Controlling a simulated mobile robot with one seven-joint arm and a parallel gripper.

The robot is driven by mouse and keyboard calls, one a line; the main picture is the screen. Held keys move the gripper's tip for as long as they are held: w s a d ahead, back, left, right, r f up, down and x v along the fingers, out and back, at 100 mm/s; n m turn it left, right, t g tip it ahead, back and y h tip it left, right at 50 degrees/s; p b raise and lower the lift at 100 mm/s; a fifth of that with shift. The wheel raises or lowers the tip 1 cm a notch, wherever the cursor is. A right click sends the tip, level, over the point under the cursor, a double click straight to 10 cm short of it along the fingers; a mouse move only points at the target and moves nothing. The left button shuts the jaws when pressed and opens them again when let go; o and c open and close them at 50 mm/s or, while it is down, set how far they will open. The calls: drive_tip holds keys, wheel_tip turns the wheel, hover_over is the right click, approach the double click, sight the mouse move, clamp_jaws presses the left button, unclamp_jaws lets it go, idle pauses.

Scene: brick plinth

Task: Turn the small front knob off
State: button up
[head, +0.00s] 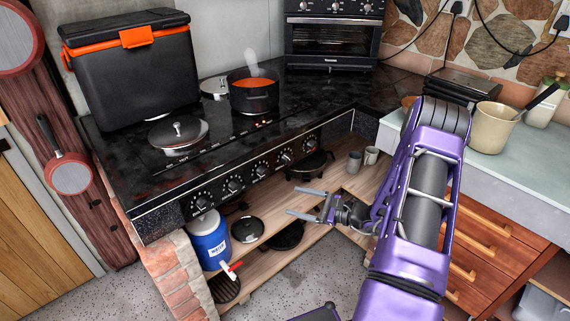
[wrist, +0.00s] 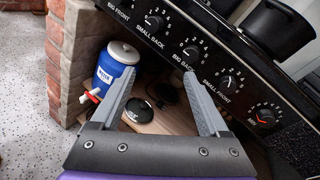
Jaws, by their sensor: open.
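The small front knob (wrist: 228,82) is a round black dial with white marks on the black stove front. The label "SMALL FRONT" is printed below it in the wrist view. In the head view it is the second knob from the right (head: 285,158). My gripper (head: 281,201) is open and empty, in front of and below the knob row. In the wrist view its fingers (wrist: 161,74) are spread, and the knob lies to the right of the right fingertip, apart from it. The knob's exact setting is too small to read for certain.
Neighbouring knobs include big back (wrist: 192,52) and a red-marked dial (wrist: 265,117). A steaming pot (head: 254,97) stands on the cooktop (head: 215,150). Below are a blue water jug (head: 209,240) and a wooden shelf (head: 285,207) with pans. Drawers (head: 510,235) stand right of my arm.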

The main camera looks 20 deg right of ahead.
sight(290, 161)
drive_tip(key=w+d+m+t+h, duration=0.2)
drive_tip(key=d+m+t+h, duration=0.35)
drive_tip(key=d+m, duration=0.4)
drive_tip(key=shift+m+h, duration=0.25)
drive_tip(key=shift+h, duration=0.2)
drive_tip(key=x, duration=1.1)
drive_tip(key=b+x, duration=0.1)
drive_tip(key=x, duration=0.5)
drive_tip(key=shift+a+f, duration=0.2)
drive_tip(key=shift+f, duration=0.15)
clamp_jaws()
